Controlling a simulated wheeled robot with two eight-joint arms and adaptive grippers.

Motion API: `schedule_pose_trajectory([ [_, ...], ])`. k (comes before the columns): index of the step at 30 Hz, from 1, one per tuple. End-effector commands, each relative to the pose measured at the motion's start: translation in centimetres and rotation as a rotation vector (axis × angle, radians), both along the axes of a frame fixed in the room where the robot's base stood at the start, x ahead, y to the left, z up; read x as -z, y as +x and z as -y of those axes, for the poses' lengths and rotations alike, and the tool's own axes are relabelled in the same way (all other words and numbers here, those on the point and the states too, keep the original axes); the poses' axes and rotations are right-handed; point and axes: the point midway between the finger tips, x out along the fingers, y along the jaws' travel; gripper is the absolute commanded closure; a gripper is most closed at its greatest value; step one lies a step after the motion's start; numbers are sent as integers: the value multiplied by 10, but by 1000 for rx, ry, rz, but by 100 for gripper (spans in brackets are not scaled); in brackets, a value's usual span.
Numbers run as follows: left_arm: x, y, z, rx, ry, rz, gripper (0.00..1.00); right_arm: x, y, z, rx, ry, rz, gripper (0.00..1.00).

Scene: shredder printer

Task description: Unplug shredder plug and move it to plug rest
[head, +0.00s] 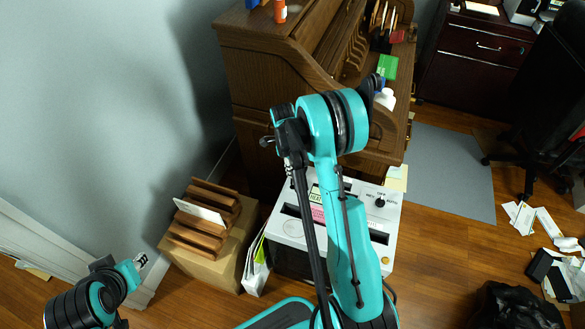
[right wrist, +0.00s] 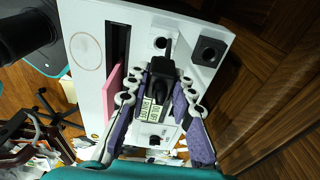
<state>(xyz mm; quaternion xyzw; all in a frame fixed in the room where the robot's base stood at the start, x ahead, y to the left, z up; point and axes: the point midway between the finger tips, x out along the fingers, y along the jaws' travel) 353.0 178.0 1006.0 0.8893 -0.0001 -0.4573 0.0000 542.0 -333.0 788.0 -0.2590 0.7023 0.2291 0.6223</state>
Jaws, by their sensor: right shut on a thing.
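The shredder (head: 383,215) is a white-topped box under my right arm in the head view. Its white top with a dark slot also fills much of the right wrist view (right wrist: 90,50). My right gripper (right wrist: 158,92) is shut on a black plug (right wrist: 160,70) with a small printed label, one finger on each side. The plug is over the shredder top; whether its far end sits in a socket is hidden.
A wooden roll-top desk (head: 265,75) stands behind the shredder. A wooden letter rack (head: 205,215) on a cardboard box is to the left. A pink sheet (right wrist: 112,92) stands in the shredder slot. Papers litter the floor at right; the grey mat (head: 450,175) is mostly clear.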

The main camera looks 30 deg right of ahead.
Motion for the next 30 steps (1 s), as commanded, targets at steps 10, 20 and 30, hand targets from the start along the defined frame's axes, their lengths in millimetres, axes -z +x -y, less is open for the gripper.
schedule_pose_trajectory([
  [10,31,0,0,0,0,0,70,37,0,0,0,0,0,100],
  [20,43,0,0,0,0,0,70,53,0,0,0,0,0,100],
  [30,42,0,0,0,0,0,70,52,0,0,0,0,0,100],
])
